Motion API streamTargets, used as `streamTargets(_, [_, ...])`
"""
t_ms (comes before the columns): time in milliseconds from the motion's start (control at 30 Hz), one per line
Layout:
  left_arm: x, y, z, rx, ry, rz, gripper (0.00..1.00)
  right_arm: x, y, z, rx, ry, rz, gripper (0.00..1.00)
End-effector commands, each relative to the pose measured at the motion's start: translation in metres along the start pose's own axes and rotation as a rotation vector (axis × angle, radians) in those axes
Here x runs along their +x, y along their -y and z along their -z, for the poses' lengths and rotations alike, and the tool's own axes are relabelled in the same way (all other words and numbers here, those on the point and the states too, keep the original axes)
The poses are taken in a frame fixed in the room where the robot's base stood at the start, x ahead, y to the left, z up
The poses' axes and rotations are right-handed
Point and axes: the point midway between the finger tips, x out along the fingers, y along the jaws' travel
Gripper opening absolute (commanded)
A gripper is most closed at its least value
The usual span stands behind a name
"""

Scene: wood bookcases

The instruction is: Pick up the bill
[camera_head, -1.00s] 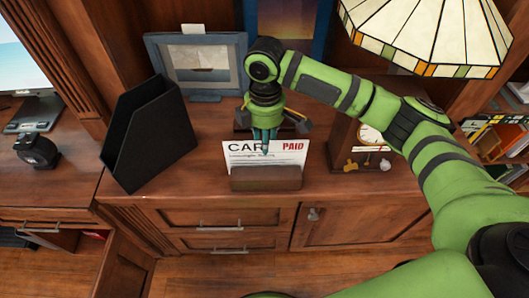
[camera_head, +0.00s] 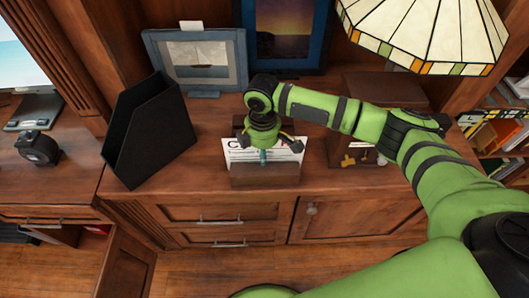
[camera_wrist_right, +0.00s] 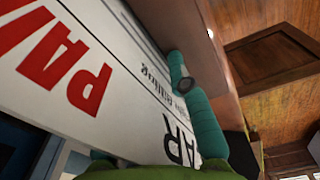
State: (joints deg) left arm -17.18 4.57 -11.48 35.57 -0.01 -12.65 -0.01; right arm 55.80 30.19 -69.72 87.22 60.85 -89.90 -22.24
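The bill (camera_head: 286,154) is a white sheet with dark lettering, standing upright in a wooden letter holder (camera_head: 265,174) on the cabinet top. My right gripper (camera_head: 263,156) is over the holder, hiding much of the bill's upper part. In the right wrist view the bill (camera_wrist_right: 95,65) fills the left side, with red "PAID" lettering large and close. Teal finger parts of my right gripper (camera_wrist_right: 190,95) show along the bill's printed face. Whether a finger is behind the sheet, and whether the fingers press on it, cannot be seen. My left gripper is not in view.
A black file holder (camera_head: 150,132) stands to the left. Behind are a framed boat picture (camera_head: 197,60) and a blue-framed picture (camera_head: 287,32). A stained-glass lamp (camera_head: 425,30) overhangs at right, above a wooden clock (camera_head: 360,152) partly hidden by my arm. The cabinet's front edge is clear.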

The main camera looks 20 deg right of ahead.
Motion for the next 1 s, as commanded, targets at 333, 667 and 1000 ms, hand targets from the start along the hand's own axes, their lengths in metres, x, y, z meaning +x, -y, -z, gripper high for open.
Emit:
streamTargets(333, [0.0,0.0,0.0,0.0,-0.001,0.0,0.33,-0.001,0.0,0.0,0.0,0.0,0.0,0.0])
streamTargets(667, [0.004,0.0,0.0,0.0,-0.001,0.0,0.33,-0.029,-0.001,0.001,0.0,-0.003,-0.004,0.0])
streamTargets(1000, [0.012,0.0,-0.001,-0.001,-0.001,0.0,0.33,-0.09,-0.001,0.001,0.0,-0.002,-0.001,0.0])
